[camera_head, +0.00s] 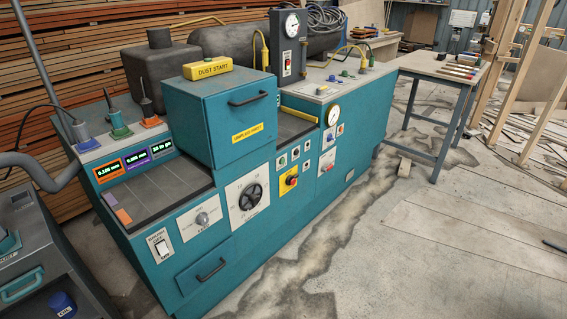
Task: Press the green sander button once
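A teal machine (140,235) fills the middle of the head view, with its control front facing right and toward me. I cannot tell which control is the green sander button, as most labels are too small to read. A small green button (345,73) is on the top surface near the right end. A green-based lever (118,127) stands at the left end between a blue and an orange one. Neither of my grippers is in view.
The front carries a black handwheel (250,197), a yellow panel with a red knob (291,180) and a gauge (333,116). A yellow dust start box (208,70) sits on top. A dark cart (40,270) is at left. Floor in front of the machine is clear.

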